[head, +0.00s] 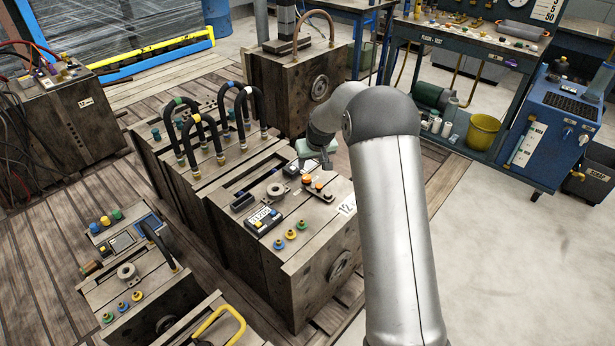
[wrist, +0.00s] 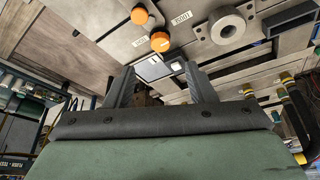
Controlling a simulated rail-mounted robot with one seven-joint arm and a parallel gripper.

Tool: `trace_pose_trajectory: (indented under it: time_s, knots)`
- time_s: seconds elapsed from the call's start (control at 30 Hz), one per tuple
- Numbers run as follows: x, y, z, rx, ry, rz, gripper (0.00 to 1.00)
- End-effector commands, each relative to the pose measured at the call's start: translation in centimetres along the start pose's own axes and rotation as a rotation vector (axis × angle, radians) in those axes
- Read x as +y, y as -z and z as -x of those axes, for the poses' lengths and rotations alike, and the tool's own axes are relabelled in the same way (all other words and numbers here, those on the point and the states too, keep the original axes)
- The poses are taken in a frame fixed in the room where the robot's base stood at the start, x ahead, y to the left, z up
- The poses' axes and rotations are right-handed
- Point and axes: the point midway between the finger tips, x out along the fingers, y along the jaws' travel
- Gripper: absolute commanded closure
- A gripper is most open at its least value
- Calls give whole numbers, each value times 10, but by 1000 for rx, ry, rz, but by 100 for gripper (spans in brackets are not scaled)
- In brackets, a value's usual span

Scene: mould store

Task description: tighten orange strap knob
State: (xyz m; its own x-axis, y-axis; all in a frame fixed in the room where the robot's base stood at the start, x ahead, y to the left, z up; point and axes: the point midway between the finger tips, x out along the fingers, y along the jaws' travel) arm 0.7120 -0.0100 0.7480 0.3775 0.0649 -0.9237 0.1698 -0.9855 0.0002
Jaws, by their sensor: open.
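Two orange knobs sit on the top of the wooden-looking mould block (head: 262,225). In the head view one orange knob (head: 306,179) is beside the other orange knob (head: 318,185), just below my gripper (head: 326,164). In the wrist view the knobs show at the top, one larger and nearer the fingers (wrist: 160,41) and one at the upper edge (wrist: 139,14). I cannot tell from the small labels which is the strap knob. My gripper (wrist: 160,78) is open and empty, apart from both knobs.
On the same block are a round grey ring (wrist: 228,25), a dark numbered box (head: 262,221) and several small coloured knobs (head: 290,235). Black and yellow hoses (head: 205,130) arch up at the left. A blue cart (head: 555,130) stands farther right, with clear floor before it.

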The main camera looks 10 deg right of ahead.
Motion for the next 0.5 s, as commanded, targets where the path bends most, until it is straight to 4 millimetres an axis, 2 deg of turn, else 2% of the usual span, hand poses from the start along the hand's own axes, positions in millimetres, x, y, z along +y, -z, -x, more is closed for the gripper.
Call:
trace_pose_trajectory:
  time_s: [0.1, 0.3, 0.5]
  knots:
    - [0, -1, -29, -3, 0, 0, 50]
    - [0, -1, -69, -3, 0, 1, 50]
    - [0, -1, -93, -1, 0, 1, 50]
